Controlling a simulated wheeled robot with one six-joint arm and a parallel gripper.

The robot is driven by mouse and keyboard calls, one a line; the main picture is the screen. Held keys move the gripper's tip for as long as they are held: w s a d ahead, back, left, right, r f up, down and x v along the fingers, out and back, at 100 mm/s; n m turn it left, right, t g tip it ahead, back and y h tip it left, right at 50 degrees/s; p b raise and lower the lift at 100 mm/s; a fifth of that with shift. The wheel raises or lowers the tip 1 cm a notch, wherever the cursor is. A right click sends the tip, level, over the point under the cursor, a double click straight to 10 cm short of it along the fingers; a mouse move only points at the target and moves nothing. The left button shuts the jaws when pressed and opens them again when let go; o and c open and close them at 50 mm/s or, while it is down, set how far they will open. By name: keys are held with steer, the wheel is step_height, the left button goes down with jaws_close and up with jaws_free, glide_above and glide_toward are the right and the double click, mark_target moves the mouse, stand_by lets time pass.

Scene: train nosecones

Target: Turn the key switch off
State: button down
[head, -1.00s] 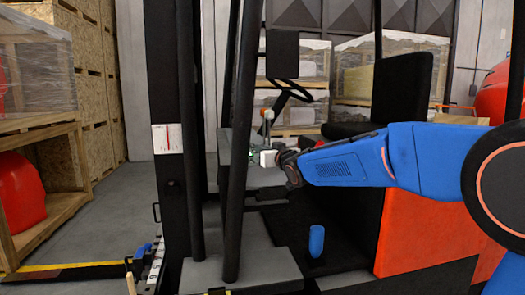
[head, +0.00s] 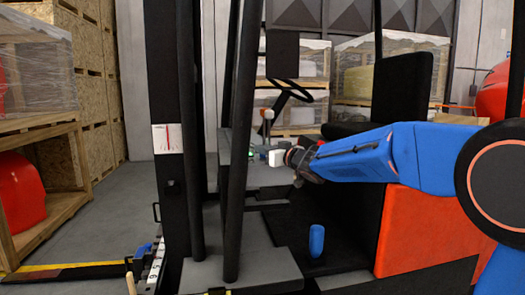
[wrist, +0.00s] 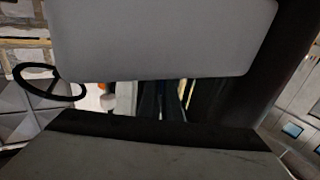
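I cannot make out the key switch in either view. In the head view, my gripper (head: 254,154) is at the end of my blue arm, inside the forklift's cab and over its grey dashboard ledge (head: 238,145). It is below and left of the black steering wheel (head: 290,91). The fingers are small and partly hidden by the dark mast post, so their opening is unclear. No fingers can be clearly told there.
Dark mast posts (head: 236,150) stand in front of the cab. The black seat (head: 402,95) and orange body panel (head: 420,232) are to the right. A blue cylinder (head: 316,241) stands on the cab floor.

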steer(key=shift+n+g+y, duration=0.4)
steer(key=shift+y, duration=0.1)
steer(key=n+g+y, duration=0.2)
steer(key=g, duration=0.1)
steer(key=n+g+y, duration=0.2)
steer(key=n+g, duration=0.1)
steer(key=g, duration=0.1)
steer(key=shift+w+n+g, duration=0.15)
steer(key=shift+n+g, duration=0.15)
steer(key=n+g+y, duration=0.1)
steer(key=n+g, duration=0.2)
steer(key=g, duration=0.2)
steer(key=shift+f, duration=0.1)
steer(key=shift+n+g+h, duration=0.3)
steer(key=shift+n+g, duration=1.3)
steer(key=shift+g, duration=1)
steer(key=c, duration=2)
jaws_free()
steer(key=shift+d, duration=0.1)
